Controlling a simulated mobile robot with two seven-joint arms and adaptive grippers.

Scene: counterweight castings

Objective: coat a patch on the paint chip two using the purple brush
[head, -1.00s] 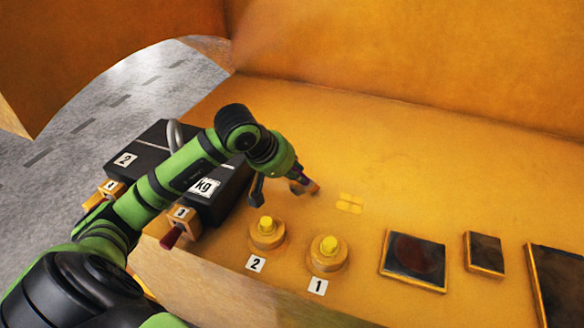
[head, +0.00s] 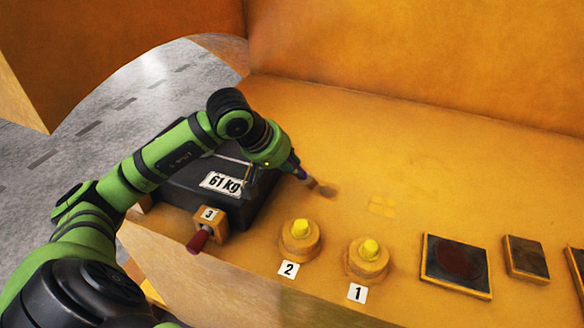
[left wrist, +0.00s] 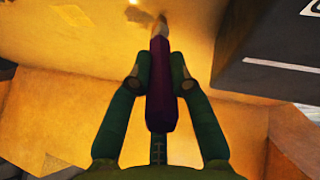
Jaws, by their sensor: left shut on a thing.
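My left gripper (head: 296,168) is shut on the purple brush, which also shows in the left wrist view (left wrist: 161,100). The brush points outward from the fingers, and its pale bristles (left wrist: 162,25) are close to the yellow surface. A dark smudge or shadow lies beside the tip; I cannot tell whether the tip touches. Faint pale marks (head: 382,206) lie on the surface to the right of the brush. A dark framed panel (head: 456,264) and a smaller one (head: 526,257) lie further right. No panel carries a readable number, so I cannot tell which is paint chip two.
A dark casting marked 61 kg (head: 222,184) stands under my left arm, beside a red handle (head: 199,239) on a block marked 3. Two yellow-topped round fittings, marked 2 (head: 301,238) and 1 (head: 367,259), stand near the front edge. The back surface is clear.

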